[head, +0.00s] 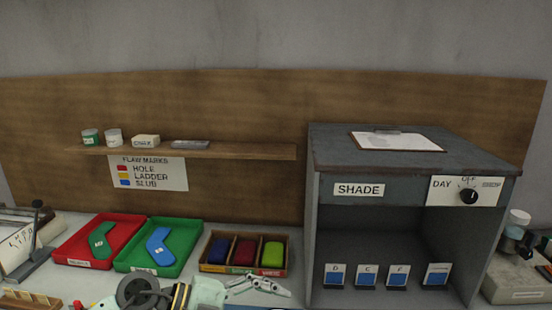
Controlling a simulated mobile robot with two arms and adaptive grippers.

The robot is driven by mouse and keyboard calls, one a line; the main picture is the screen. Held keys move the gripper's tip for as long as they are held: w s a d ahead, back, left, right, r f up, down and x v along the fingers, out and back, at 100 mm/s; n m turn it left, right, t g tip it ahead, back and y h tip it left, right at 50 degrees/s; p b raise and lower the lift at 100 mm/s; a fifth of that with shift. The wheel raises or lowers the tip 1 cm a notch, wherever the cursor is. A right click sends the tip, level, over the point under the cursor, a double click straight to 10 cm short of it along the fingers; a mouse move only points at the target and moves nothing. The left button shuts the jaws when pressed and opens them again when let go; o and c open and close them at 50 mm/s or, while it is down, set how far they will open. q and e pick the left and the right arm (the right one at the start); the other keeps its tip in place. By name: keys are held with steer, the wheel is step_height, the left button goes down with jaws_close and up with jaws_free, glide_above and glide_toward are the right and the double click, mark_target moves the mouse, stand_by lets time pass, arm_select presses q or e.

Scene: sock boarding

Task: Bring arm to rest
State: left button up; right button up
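One gripper of mine, the left (262,284), shows at the bottom edge, left of centre. Its arm comes in from the left and its pale linkage fingers point right. It is in front of the wooden box with coloured pieces. I see nothing clearly held in it, and the angle hides whether its fingers are apart. My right gripper is not in view.
A red tray (66,251) and a green tray (192,254) each hold a sock-shaped piece. Beside them is a wooden box (283,273) with blue, red and lime pieces. The grey SHADE cabinet (312,220) stands right of centre. A wall shelf (255,151) holds small jars.

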arm_select(q)
step_height(320, 180, up, 12)
steer(key=w+d+f+n+t+h, duration=0.1)
steer(key=d+n+t+h, duration=0.1)
steer(key=n+t+h, duration=0.55)
steer(key=w+a+n+t+y, duration=0.4)
steer(key=a+n+t+y, duration=0.35)
steer(key=t, duration=0.25)
steer(key=s+a+f+n+g+y, duration=0.2)
steer(key=s+a+f+n+y, duration=0.1)
steer(key=a+f+n+y, duration=0.5)
steer(key=s+a+f+n+g+y, duration=0.25)
steer(key=a+f+y, duration=0.3)
steer(key=f, duration=0.45)
steer(key=s+f+g, duration=0.5)
steer(key=s+f, duration=0.2)
steer(key=s, duration=0.4)
steer(key=s+f+g, duration=0.6)
steer(key=s+f, duration=0.2)
steer(key=s, duration=0.3)
steer(key=s+f+g, duration=0.1)
steer(key=s+f, duration=0.2)
steer(key=f, duration=2.5)
steer(key=s+a+f+g, duration=0.1)
steer(key=s+a+f, duration=0.1)
steer(key=s+f, duration=1.2)
steer(key=shift+s+a+f+g, duration=0.2)
steer(key=shift+s+a+g, duration=0.15)
steer(key=shift+s, duration=0.7)
